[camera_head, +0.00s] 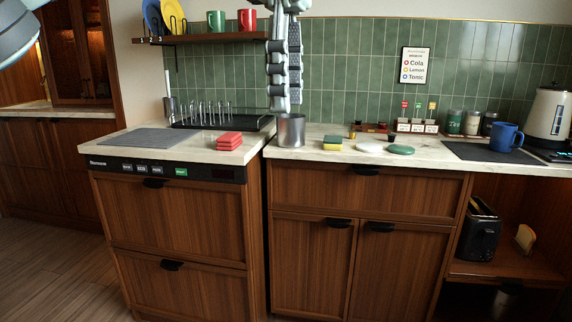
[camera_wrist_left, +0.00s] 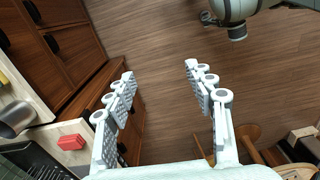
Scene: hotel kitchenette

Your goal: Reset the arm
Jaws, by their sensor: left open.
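My left gripper (camera_head: 286,101) hangs down from the top centre of the head view, its two fingers seen nearly in line. In the left wrist view, the gripper (camera_wrist_left: 159,70) has its fingers wide apart, with only wooden floor seen between them. It is empty. In the head view its tips appear just above a metal cup (camera_head: 291,132) on the counter. The wrist view shows that cup (camera_wrist_left: 14,119) well off to the left, clear of the fingers. My right gripper is not in view.
A shelf (camera_head: 200,40) carries mugs and plates. A wooden chair (camera_wrist_left: 246,136) stands at lower right in the wrist view.

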